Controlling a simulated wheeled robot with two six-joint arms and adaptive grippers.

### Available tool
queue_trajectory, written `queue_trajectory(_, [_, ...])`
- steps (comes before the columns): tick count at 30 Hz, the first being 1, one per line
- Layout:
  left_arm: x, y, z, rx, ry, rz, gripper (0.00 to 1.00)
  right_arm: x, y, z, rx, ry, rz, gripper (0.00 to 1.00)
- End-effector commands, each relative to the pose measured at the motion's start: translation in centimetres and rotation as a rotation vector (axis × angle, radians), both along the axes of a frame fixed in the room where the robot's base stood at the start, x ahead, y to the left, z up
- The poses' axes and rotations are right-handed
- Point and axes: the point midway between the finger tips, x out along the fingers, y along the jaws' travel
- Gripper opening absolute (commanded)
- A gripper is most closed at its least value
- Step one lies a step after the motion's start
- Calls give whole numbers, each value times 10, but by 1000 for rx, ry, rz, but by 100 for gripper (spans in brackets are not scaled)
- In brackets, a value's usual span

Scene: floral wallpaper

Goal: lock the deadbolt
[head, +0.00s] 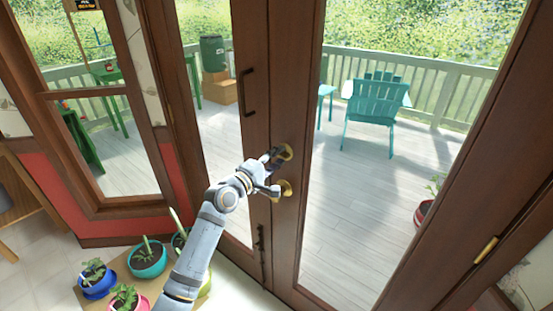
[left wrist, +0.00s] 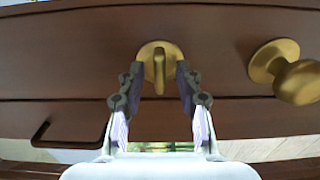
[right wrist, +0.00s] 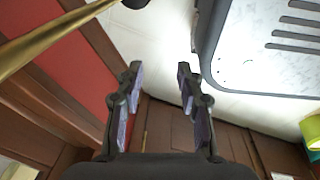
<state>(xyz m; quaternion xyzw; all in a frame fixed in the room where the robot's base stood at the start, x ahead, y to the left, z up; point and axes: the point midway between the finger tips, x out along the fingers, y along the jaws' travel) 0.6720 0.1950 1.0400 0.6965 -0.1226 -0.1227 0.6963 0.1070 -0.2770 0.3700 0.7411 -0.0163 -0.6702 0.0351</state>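The deadbolt (head: 286,151) is a gold disc with a thumb-turn on the brown door, above a gold door knob (head: 286,189). In the left wrist view the deadbolt (left wrist: 159,51) shows its thumb-turn lengthwise, pointing up and down in the picture; the knob (left wrist: 299,81) is to its right. My left gripper (head: 273,158) is at the deadbolt; its fingers (left wrist: 158,73) are apart, one on each side of the thumb-turn, with visible gaps. My right gripper (right wrist: 160,75) is open and empty, away from the deadbolt; the head view does not show it.
A dark pull handle (head: 246,92) is on the door frame left of the deadbolt. Potted plants (head: 147,258) stand low at the left by my arm. Outside the glass is a deck with a teal chair (head: 376,105). A brass bar (right wrist: 45,42) passes near my right gripper.

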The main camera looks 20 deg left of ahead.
Motion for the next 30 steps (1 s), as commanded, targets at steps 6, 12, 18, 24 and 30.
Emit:
queue_trajectory(6, [0, 0, 0, 0, 0, 0, 21, 0, -1, 0, -1, 0, 1, 38])
queue_trajectory(12, [0, 0, 0, 0, 0, 1, 0, 0, -2, 0, -3, 0, 1, 38])
queue_trajectory(18, [0, 1, 0, 2, -1, 1, 0, 0, -3, 0, -4, 0, 2, 38])
queue_trajectory(24, [0, 1, -1, 40, -13, 1, 0, 0, -3, -3, -4, 0, 2, 38])
queue_trajectory(30, [0, 1, -2, 150, -53, 1, 0, 0, -3, -9, -3, 0, 2, 38])
